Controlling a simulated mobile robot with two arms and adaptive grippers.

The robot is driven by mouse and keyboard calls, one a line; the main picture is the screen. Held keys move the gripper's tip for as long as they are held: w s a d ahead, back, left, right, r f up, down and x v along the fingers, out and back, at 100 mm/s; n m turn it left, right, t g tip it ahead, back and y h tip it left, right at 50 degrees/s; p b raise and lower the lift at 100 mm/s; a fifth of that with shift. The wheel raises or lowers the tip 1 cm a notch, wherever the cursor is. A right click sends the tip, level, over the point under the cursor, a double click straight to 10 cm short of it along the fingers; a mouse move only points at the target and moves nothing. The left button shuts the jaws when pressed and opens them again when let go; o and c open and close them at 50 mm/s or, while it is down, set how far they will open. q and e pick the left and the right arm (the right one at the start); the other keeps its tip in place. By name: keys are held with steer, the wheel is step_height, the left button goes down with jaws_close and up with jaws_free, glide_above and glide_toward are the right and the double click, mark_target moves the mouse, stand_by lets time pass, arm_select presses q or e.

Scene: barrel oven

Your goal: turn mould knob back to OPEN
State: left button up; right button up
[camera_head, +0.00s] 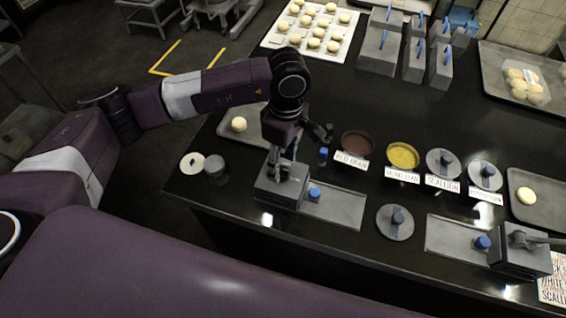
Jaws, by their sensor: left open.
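A grey mould block (281,193) stands near the front edge of the black counter, at the left end of a shallow grey tray (340,208). My left gripper (284,168) points down over the top of this block, with its fingers open around or just above the knob area. The gripper hides most of the knob, so I cannot tell its setting or whether the fingers touch it. A second grey block (522,258) with a lever-like handle on top stands at the right. My right gripper does not show.
Bowls of red bean (358,144) and mung bean (402,156) stand behind the tray. Round lids with knobs (395,223) lie to the right. A blue-capped item (323,155) stands close behind the gripper. A dough tray (245,135) lies to the left.

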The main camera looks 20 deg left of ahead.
mark_target(283, 169)
arm_select(q)
steer(key=shift+w+f, duration=0.25)
steer(key=shift+f, duration=0.9)
steer(key=shift+f+p, duration=0.3)
steer(key=shift+f, duration=0.1)
steer(key=c, duration=0.9)
steer(key=shift+c, duration=1.3)
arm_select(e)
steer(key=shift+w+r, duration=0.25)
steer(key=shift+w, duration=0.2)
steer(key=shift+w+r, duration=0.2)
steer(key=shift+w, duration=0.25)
